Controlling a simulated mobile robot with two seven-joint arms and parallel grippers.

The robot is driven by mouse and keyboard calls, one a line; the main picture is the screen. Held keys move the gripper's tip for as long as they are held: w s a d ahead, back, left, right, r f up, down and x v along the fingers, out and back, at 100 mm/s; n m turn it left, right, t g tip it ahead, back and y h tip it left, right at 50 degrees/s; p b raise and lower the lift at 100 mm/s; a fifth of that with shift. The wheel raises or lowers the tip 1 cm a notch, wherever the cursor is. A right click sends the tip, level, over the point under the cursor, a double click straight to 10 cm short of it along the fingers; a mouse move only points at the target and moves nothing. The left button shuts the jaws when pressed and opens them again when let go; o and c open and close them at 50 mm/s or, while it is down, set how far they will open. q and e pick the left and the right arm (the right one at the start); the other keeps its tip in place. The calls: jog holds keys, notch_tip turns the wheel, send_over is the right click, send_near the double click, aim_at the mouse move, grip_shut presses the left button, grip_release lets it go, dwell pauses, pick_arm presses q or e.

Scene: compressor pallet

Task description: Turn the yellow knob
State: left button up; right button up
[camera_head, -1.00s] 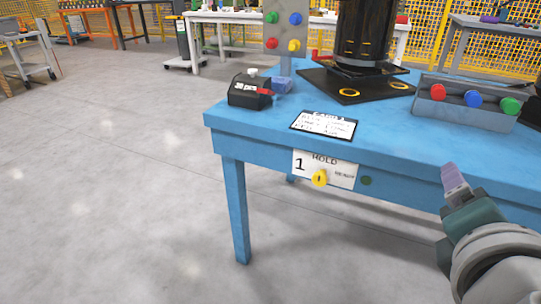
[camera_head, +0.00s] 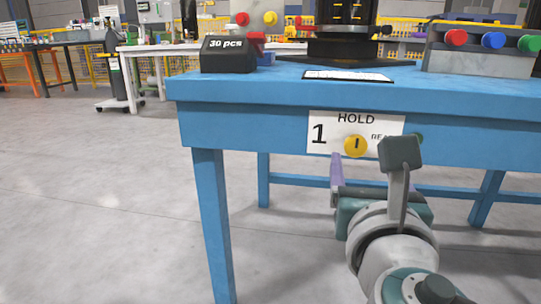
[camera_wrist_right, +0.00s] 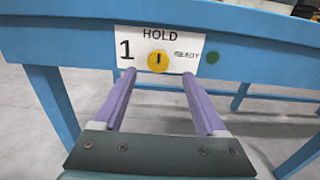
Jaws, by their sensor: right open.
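The yellow knob (camera_head: 355,146) is round with a short dark mark that stands upright. It sits on a white label plate (camera_head: 318,120) reading "1", "HOLD" and "READY" on the blue table's front edge. In the right wrist view the knob (camera_wrist_right: 158,61) shows just beyond and between the fingertips. My right gripper (camera_wrist_right: 158,76) is open, its two purple fingers pointing at the plate, with nothing between them. In the head view the right gripper (camera_head: 366,166) is just below the knob, one finger partly hidden by my wrist. My left gripper is out of view.
A small dark green disc (camera_head: 417,138) is right of the plate. On the blue table (camera_head: 240,92) stand a dark "30 pcs" box (camera_head: 229,56) and a grey panel with red, blue and green buttons (camera_head: 480,62).

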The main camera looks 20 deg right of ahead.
aim_at(356, 148)
jog(key=b+x, duration=0.1)
jog(key=x, duration=0.3)
jog(key=shift+w+f, duration=0.1)
jog(key=shift+w, duration=0.3)
jog(key=shift+w+d+b, duration=0.35)
jog(key=shift+w, duration=0.05)
jog(key=c, duration=0.3)
grip_shut()
